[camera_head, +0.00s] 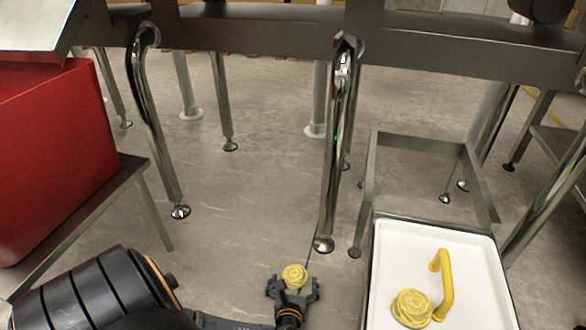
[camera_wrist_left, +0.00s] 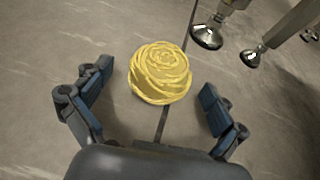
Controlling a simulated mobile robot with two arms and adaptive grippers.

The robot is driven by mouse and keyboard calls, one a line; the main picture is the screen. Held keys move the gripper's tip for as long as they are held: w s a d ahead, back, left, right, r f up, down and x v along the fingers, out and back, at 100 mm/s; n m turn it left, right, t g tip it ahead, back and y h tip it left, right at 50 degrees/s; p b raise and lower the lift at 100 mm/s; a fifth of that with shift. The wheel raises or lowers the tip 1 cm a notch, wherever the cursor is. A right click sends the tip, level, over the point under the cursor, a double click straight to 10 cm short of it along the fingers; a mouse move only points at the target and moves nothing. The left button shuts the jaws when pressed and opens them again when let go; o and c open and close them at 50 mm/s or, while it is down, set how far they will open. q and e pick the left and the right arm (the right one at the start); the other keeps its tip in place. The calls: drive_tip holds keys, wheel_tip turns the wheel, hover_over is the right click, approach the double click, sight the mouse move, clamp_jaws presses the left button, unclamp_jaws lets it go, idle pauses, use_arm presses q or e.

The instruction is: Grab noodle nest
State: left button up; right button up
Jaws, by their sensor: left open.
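A yellow, coiled noodle nest (camera_head: 294,275) shows at the fingertips of my left gripper (camera_head: 293,289), low in the middle of the head view. In the left wrist view the nest (camera_wrist_left: 160,73) is in front of my left gripper (camera_wrist_left: 152,95), centred between the spread fingers. There is a visible gap on both sides, and grey floor shows behind it. What bears the nest from below is hidden. A second yellow nest (camera_head: 411,308) sits in the white tray (camera_head: 392,243) at the lower right. My right gripper is not in view.
A yellow curved handle (camera_head: 443,283) stands in the tray beside the second nest. A metal frame (camera_head: 415,142) is behind the tray. Chrome legs (camera_head: 336,150) come down near the left gripper. A red bin (camera_head: 55,150) stands at the left. Open floor lies between.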

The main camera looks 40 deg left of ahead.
use_arm(q)
drive_tip(key=shift+w, duration=0.1)
drive_tip(key=c, duration=1.3)
